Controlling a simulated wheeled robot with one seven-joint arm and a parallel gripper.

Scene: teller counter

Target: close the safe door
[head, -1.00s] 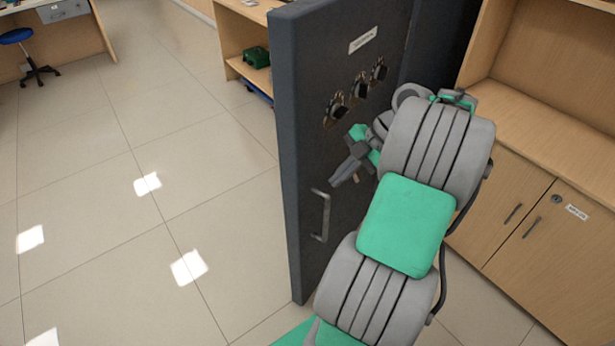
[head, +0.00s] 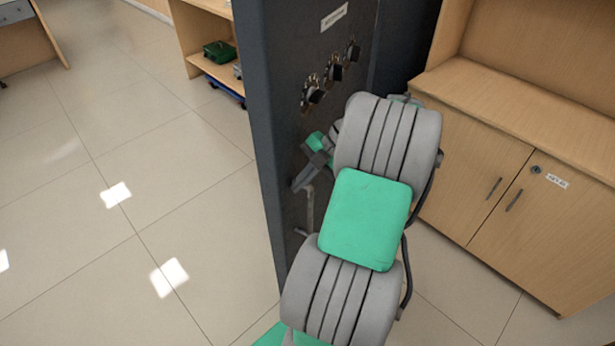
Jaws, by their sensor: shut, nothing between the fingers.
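The safe door (head: 290,55) is a thick dark grey slab standing open in the middle of the head view. Its face carries a white label, a row of three black dials (head: 332,72) and a metal handle (head: 309,208) lower down. My gripper (head: 298,186) is shut and empty, close to the door face just above the handle. I cannot tell whether it touches the door. My arm hides part of the door's lower right and part of the handle. The dark safe body (head: 402,45) shows a little behind the door.
A wooden cabinet (head: 480,150) with two doors and a counter top stands close on the right. A wooden shelf (head: 195,40) with a green case (head: 219,52) is behind the door to the left. The tiled floor (head: 150,200) left of the door is clear.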

